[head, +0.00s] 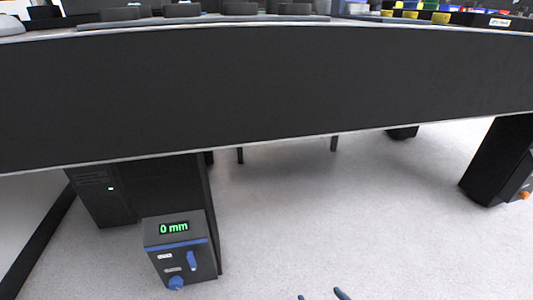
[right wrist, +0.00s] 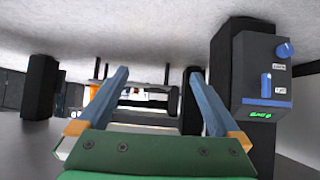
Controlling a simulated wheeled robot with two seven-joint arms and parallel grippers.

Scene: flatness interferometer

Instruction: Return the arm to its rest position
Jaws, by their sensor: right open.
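Only the blue fingertips of my right gripper (head: 321,295) show at the bottom edge of the head view, apart from each other, over the pale floor. In the right wrist view my right gripper (right wrist: 159,76) has its two blue fingers spread wide, with nothing between them. The rest of my right arm is out of the head view. My left gripper is in neither view.
A large dark table (head: 270,85) spans the head view, with equipment along its top edge. Below it hangs a control box (head: 180,262) reading "0 mm", which also shows inverted in the right wrist view (right wrist: 258,75). A dark leg (head: 495,160) stands right. Pale floor (head: 340,220) lies open between.

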